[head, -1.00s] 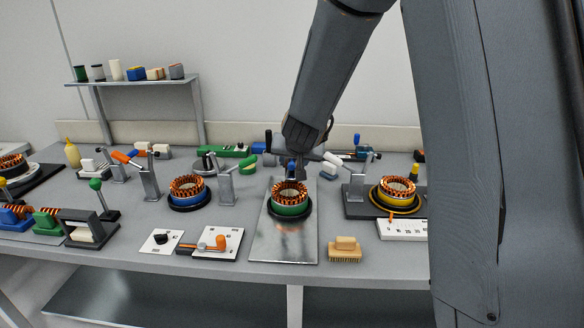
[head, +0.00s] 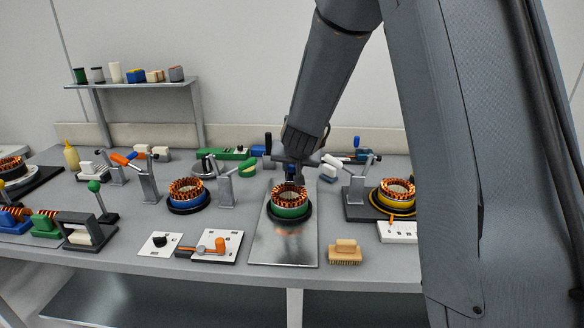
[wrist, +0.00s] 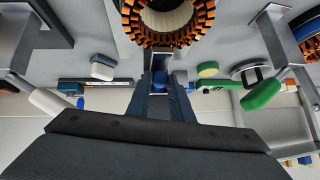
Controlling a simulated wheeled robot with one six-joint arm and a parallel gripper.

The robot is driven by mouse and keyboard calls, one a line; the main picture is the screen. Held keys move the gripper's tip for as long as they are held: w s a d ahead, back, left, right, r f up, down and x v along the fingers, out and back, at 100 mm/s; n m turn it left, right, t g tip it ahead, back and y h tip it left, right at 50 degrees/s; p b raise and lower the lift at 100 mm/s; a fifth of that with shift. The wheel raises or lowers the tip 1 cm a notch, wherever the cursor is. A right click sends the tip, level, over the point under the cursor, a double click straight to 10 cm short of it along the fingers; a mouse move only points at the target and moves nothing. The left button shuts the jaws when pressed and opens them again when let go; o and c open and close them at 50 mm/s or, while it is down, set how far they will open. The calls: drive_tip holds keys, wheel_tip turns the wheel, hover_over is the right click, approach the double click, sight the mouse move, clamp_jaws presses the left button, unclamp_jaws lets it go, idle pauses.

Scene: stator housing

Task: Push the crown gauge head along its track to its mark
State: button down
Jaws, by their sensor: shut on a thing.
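My gripper (head: 291,176) is at the back edge of the green-based stator with a copper winding crown (head: 290,200), over the metal plate. In the wrist view my gripper (wrist: 160,92) has its two dark fingers close together, with a small blue piece (wrist: 160,78) between them. I take this blue piece to be the gauge head; it also shows as a blue spot in the head view (head: 291,168). The copper crown (wrist: 168,22) lies just beyond the fingertips in the wrist view. The track and the mark cannot be made out; the fingers and arm hide part of that area.
The bare metal plate (head: 283,248) extends in front of the stator. A blue-based stator (head: 188,194) stands left, a yellow-based one (head: 394,194) right. Lever clamps stand close on both sides. A wooden brush (head: 345,252) lies front right.

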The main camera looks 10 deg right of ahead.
sight(292, 179)
wheel_tip(292, 179, up, 8)
drive_tip(key=p, duration=0.9)
drive_tip(key=shift+f, duration=0.2)
drive_tip(key=shift+w, duration=0.15)
drive_tip(key=c, duration=1.6)
unclamp_jaws()
drive_tip(key=shift+s, duration=0.2)
drive_tip(key=p+v, duration=0.1)
drive_tip(key=v, duration=0.6)
drive_tip(key=shift+s+r, duration=0.25)
drive_tip(key=shift+r, duration=0.1)
